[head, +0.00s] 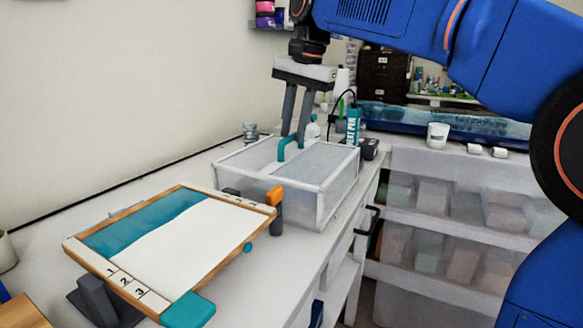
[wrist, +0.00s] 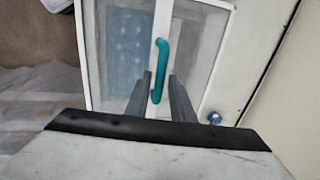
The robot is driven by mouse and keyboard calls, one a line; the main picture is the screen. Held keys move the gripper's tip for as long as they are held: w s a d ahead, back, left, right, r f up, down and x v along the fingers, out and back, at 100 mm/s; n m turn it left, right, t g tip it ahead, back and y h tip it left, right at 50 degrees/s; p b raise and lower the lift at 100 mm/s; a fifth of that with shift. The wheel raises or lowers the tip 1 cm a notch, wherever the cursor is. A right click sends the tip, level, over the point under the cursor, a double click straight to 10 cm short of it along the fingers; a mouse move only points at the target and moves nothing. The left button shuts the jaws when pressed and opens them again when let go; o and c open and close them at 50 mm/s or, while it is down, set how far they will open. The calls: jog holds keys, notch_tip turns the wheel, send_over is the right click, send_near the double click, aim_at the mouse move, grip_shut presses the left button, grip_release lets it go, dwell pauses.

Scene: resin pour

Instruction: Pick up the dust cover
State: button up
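The dust cover (head: 340,180) is a clear box with white edges, standing on the white bench. A teal handle (head: 291,143) rises from its top bar. In the wrist view the cover (wrist: 203,45) lies below me and the handle (wrist: 162,62) runs between my fingers. My gripper (head: 293,135) is above the cover with its fingertips down at the handle. In the wrist view my gripper (wrist: 156,84) has one finger on each side of the handle, with a gap showing. The cover's base rests on the bench.
A tilted wooden-framed board (head: 150,240) with teal and white areas stands in front-left, with an orange clamp (head: 275,198) near the cover. A teal tube (head: 352,125) and a dark box (head: 370,149) stand behind right. A white cup (head: 437,136) sits on the drawer unit (head: 450,215).

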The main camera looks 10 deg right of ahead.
aim_at(293, 135)
jog(key=shift+w+a+f, duration=0.1)
jog(key=shift+a+f, duration=0.05)
jog(key=shift+f, duration=0.65)
jog(key=shift+w+a+f, duration=0.1)
jog(key=shift+a+f, duration=0.05)
jog(key=shift+f, duration=0.6)
grip_shut()
